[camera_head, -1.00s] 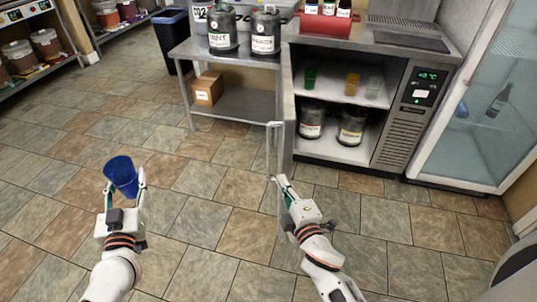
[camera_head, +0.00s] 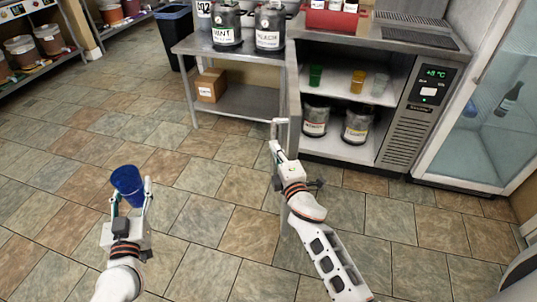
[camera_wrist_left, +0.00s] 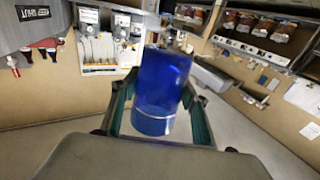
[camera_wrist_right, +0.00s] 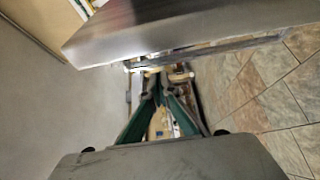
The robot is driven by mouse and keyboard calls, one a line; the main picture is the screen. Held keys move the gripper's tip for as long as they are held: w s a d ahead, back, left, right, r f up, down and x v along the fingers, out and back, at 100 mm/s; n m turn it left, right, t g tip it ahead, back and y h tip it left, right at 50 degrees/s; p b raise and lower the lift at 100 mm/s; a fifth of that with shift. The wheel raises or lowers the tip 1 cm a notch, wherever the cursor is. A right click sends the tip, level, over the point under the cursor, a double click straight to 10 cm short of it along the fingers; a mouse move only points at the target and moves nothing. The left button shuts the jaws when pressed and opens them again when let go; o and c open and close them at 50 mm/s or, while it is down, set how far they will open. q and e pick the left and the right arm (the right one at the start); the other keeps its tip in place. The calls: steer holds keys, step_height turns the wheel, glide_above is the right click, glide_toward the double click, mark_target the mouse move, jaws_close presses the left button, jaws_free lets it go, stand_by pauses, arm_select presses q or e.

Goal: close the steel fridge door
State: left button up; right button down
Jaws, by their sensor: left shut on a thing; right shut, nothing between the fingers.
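The steel fridge door (camera_head: 293,104) stands open, seen nearly edge-on at the left of the low fridge (camera_head: 340,149). Its bar handle (camera_head: 278,121) shows just beyond my right gripper. My right gripper (camera_head: 274,146) is shut and empty, close beside the door; I cannot tell whether it touches. In the right wrist view, the closed fingers (camera_wrist_right: 157,88) point forward below a broad steel surface. My left gripper (camera_head: 130,193) is shut on a blue cup (camera_head: 126,180), held over the floor at the left. The cup fills the middle of the left wrist view (camera_wrist_left: 163,88).
A glass-door cooler (camera_head: 500,100) stands right. The tiled floor in front is clear.

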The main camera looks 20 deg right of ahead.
steer(key=d, duration=0.1)
steer(key=s+d, duration=0.1)
steer(key=shift+s+d+r, duration=0.1)
steer(key=shift+d+r, duration=0.1)
steer(key=shift+d, duration=0.2)
steer(key=shift+d, duration=0.15)
